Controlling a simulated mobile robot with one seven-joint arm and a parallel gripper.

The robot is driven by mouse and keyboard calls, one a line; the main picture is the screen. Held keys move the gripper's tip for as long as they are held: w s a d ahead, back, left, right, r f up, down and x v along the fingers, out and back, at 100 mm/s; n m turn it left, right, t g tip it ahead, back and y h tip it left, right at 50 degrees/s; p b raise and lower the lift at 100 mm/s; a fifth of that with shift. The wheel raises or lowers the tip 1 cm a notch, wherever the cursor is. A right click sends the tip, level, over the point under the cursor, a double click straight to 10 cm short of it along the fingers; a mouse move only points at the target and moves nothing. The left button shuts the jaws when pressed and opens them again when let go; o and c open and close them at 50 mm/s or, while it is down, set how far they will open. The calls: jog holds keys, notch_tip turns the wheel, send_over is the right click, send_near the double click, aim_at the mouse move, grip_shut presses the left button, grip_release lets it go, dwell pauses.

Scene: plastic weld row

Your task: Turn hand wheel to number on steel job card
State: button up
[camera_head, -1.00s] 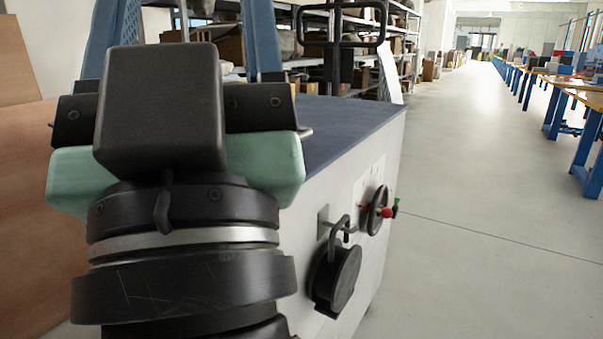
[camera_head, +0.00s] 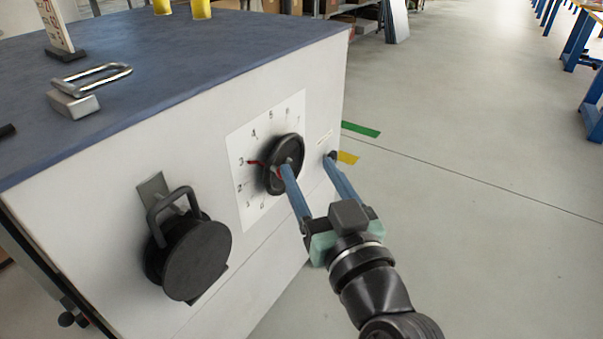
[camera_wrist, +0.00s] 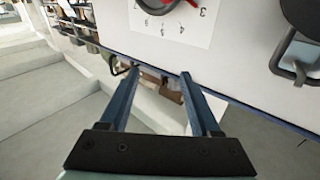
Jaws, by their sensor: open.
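The black hand wheel (camera_head: 284,150) is on the cabinet's white side, over a white number plate (camera_head: 246,190). Its red pointer (camera_head: 256,163) is at the 3. Wheel and plate show upside down at the top of the wrist view, the wheel (camera_wrist: 158,4) cut by the edge. My gripper (camera_head: 308,163) is open and empty, its blue fingers (camera_wrist: 160,73) apart. The left finger overlaps the wheel in the head view; I cannot tell whether it touches. A white card with red marks (camera_head: 56,24) stands on the cabinet top; I cannot read its number.
Left of the wheel is a black round cover (camera_head: 190,262) with a handle. A small black knob (camera_head: 330,155) is near my right fingertip. A metal shackle (camera_head: 90,78) and yellow objects (camera_head: 200,8) are on the blue cabinet top.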

notch_tip(320, 180, down, 9)
jog(key=s+g+y, duration=0.1)
jog(key=b+x, duration=0.4)
jog(key=x, duration=0.8)
jog(key=shift+w+d+r, duration=0.15)
jog(key=shift+w, duration=0.05)
grip_shut()
dwell(0.8)
